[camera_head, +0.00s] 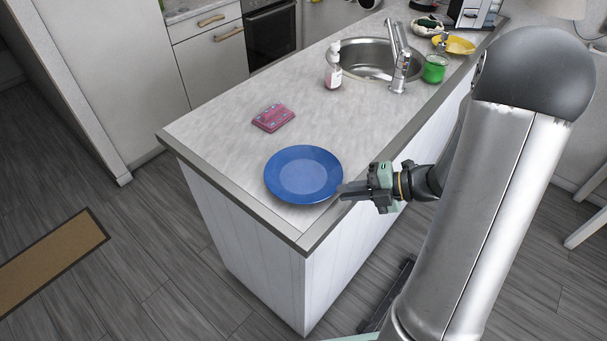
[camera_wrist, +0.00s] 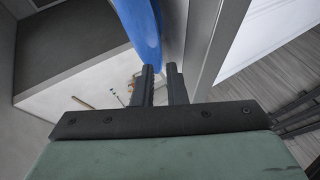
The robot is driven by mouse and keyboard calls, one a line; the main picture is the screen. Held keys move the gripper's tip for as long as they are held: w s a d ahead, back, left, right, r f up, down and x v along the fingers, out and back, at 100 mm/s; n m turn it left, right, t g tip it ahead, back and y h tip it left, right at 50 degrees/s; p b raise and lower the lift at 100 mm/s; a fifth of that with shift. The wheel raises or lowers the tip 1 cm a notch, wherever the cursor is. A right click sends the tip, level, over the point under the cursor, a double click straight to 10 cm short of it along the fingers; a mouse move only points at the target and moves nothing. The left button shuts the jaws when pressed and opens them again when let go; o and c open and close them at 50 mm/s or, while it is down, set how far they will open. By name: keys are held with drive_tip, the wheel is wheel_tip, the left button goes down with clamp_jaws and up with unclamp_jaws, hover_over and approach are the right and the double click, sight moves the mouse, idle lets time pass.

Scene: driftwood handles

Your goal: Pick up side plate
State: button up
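The side plate, a round blue plate (camera_head: 304,174), lies on the near end of the grey countertop, close to its right edge. In the wrist view the plate (camera_wrist: 142,28) shows as a blue strip at the top, its lower end reaching the fingertips. My gripper (camera_head: 345,190) is at the plate's right rim, coming in low from the right over the counter edge. In the wrist view its two dark fingers (camera_wrist: 161,68) stand apart with a narrow gap between them. The rim appears to lie at or between the tips; contact cannot be told.
A pink sponge-like block (camera_head: 273,117) lies behind the plate. A soap bottle (camera_head: 333,68), a sink (camera_head: 362,60) with a tap, a green jar (camera_head: 434,68) and a yellow dish (camera_head: 459,45) are farther back. The counter's middle is mostly clear.

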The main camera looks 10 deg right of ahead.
sight(331, 193)
drive_tip(key=x, duration=0.5)
drive_tip(key=shift+w+p, duration=0.2)
drive_tip(key=shift+p, duration=0.15)
clamp_jaws()
drive_tip(key=shift+r, duration=0.15)
